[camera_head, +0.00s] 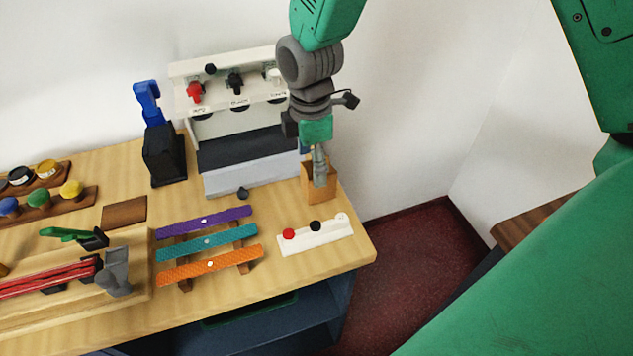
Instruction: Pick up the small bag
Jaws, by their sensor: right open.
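A small tan upright thing, which looks like the small bag (313,194), stands near the back right corner of the counter (353,263). My right gripper (320,180) points down at it from above. Its jaws are open, and the fingertips overlap the bag's upper part in the picture. I cannot tell whether they touch it or reach inside. The gripper hides part of the bag. My left gripper is not in view.
A white dispenser (225,180) with several knobs stands just left of the bag. A white strip with colored knobs (316,235) lies in front. Purple, teal and orange strips (207,241) lie front left. A black block (163,155) stands at the back.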

